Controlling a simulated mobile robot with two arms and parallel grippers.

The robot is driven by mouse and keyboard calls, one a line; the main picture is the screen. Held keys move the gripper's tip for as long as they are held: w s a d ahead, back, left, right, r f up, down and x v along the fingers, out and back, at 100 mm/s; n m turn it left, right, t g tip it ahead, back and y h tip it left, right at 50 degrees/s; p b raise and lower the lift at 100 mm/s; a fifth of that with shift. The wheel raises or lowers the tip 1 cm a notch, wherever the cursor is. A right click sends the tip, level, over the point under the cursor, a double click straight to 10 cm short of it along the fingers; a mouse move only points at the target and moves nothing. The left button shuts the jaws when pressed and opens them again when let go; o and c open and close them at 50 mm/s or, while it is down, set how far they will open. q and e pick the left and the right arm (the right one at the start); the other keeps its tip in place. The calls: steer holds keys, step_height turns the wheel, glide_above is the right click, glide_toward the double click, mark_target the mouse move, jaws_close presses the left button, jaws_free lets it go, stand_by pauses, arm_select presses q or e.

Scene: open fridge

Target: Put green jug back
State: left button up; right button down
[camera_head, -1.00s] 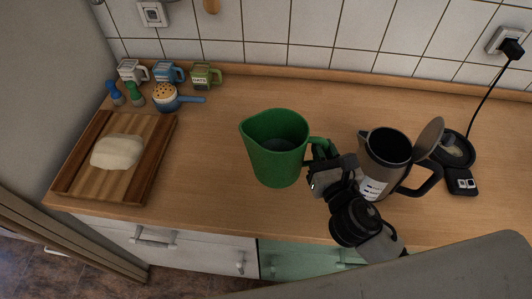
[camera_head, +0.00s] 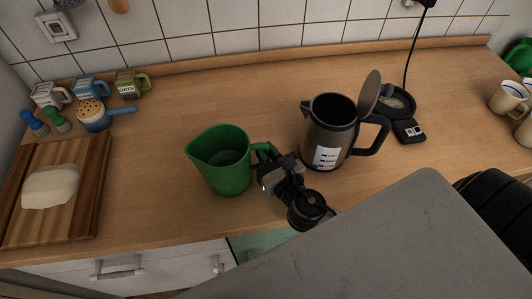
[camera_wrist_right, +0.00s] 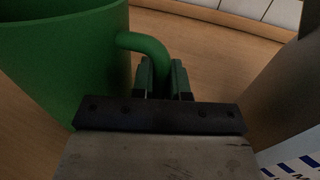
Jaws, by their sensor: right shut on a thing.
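The green jug (camera_head: 224,170) is upright over the wooden counter, left of the kettle, with its open top showing. I cannot tell whether its base touches the counter. My right gripper (camera_head: 266,160) is shut on the jug's handle, at the jug's right side. In the right wrist view the jug (camera_wrist_right: 60,55) fills the left side, and the fingers of my right gripper (camera_wrist_right: 163,78) close around its curved handle. My left gripper is not in view.
A dark kettle (camera_head: 327,130) with a raised lid stands close right of my right gripper; its base (camera_head: 396,102) is behind it. A cutting board (camera_head: 88,190) with dough (camera_head: 50,187) is at left. Mugs (camera_head: 131,84) line the wall. Beige cups (camera_head: 507,98) stand far right. The counter's middle back is clear.

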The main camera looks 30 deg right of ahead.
steer(key=shift+r, duration=0.1)
steer(key=c, duration=1.1)
jaws_free()
steer(key=shift+f, duration=0.2)
steer(key=shift+r, duration=0.15)
steer(key=s+b, duration=0.1)
steer(key=s, duration=0.2)
steer(key=s+b, duration=0.2)
steer(key=s, duration=0.2)
steer(key=s+b, duration=0.1)
steer(key=s, duration=0.3)
steer(key=shift+d+f+b, duration=0.2)
steer(key=shift+d+b, duration=0.1)
steer(key=shift+b, duration=0.1)
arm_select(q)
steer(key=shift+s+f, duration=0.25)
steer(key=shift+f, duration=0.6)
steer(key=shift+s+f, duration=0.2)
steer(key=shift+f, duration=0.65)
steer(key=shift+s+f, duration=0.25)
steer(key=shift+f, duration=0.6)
arm_select(e)
steer(key=shift+s+r, duration=0.2)
steer(key=shift+s, duration=0.35)
